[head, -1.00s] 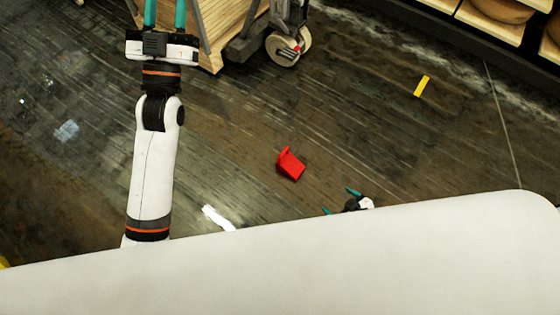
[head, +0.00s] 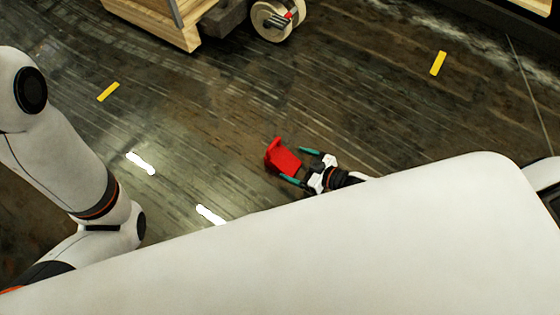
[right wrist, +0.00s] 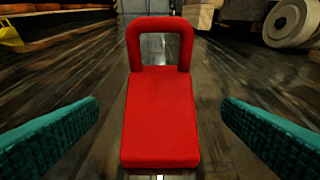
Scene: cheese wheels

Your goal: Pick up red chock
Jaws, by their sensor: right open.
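The red chock (head: 284,157) lies on the dark floor near the middle of the head view. In the right wrist view the red chock (right wrist: 160,118) is centred, with its loop handle at the far end. My right gripper (head: 298,166) is open, with its teal fingers pointing at the chock. In the right wrist view, one finger is on each side of the chock, with a visible gap on both sides. My left arm (head: 70,160) shows at the left of the head view, but its gripper is out of the picture.
The floor around the chock is clear.

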